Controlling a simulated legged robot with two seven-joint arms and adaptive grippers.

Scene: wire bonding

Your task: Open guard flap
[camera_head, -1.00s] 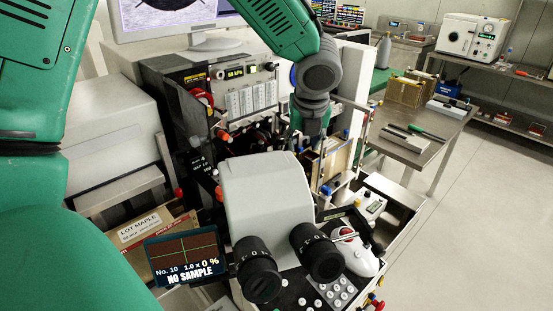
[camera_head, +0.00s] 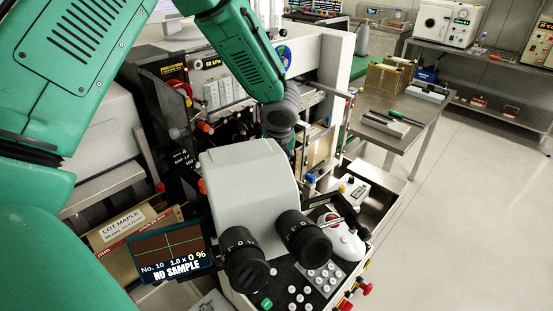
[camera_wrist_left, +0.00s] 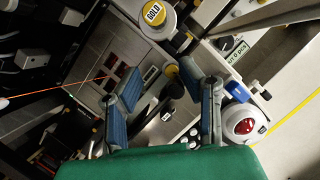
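The bonding machine has a pale grey microscope housing (camera_head: 245,180) with two black eyepieces. A dark upright panel (camera_head: 160,115) stands at its left side; I cannot tell whether this is the guard flap. My left arm comes in from the left, and its dark wrist (camera_head: 278,120) is just behind the housing, which hides the fingers in the head view. In the left wrist view my left gripper (camera_wrist_left: 168,85) is open, its two blue-padded fingers apart over the metal work area. Nothing is clearly held between them. My right gripper is in neither view.
A gold-labelled spool (camera_wrist_left: 157,17) is above the fingers in the wrist view. A trackball (camera_wrist_left: 240,124) is to their right. In the head view, a small screen (camera_head: 170,248) is at front left, and a metal side table (camera_head: 400,125) with tools stands to the right.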

